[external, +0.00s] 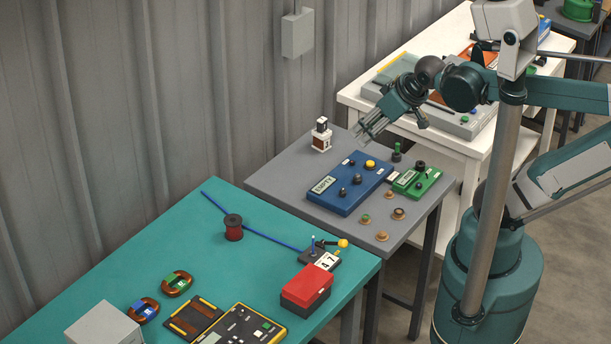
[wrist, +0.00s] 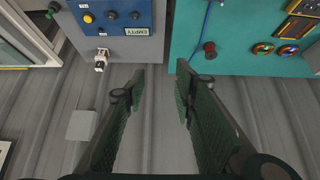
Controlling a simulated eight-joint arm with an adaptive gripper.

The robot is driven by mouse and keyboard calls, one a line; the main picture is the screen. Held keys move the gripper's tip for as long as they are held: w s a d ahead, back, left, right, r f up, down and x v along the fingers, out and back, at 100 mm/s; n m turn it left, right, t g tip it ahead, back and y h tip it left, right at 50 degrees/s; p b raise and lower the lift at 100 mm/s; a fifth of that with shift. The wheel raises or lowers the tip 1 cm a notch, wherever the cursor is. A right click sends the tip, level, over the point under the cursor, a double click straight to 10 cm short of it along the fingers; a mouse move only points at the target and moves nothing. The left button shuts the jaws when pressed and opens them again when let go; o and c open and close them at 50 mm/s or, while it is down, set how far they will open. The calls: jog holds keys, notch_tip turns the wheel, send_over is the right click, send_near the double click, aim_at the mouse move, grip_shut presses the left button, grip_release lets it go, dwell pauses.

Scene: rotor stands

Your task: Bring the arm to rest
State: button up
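My gripper (external: 366,132) is raised above the grey table (external: 268,180), near the blue panel, and points down and left toward the wall. In the wrist view my gripper (wrist: 160,72) has its two dark green fingers apart, with nothing between them. Beyond the fingers the wrist view shows the corrugated wall. The blue panel (external: 339,198), labelled EMPTY, has several dark knobs and one yellow knob. A green panel (external: 425,186) with dark knobs lies to its right. Neither panel is touched by my gripper.
A small white-and-brown block stack (external: 321,140) stands at the grey table's back. The teal table (external: 190,238) at left holds a red spool (external: 233,228), a red box (external: 306,290) and wound rings (external: 176,283). A white table (external: 352,97) stands behind at right.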

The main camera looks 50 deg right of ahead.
notch_tip(320, 180, down, 6)
jog(key=b, duration=0.4)
jog(key=shift+r+b, duration=0.15)
jog(key=shift+b, duration=0.15)
dwell(0.8)
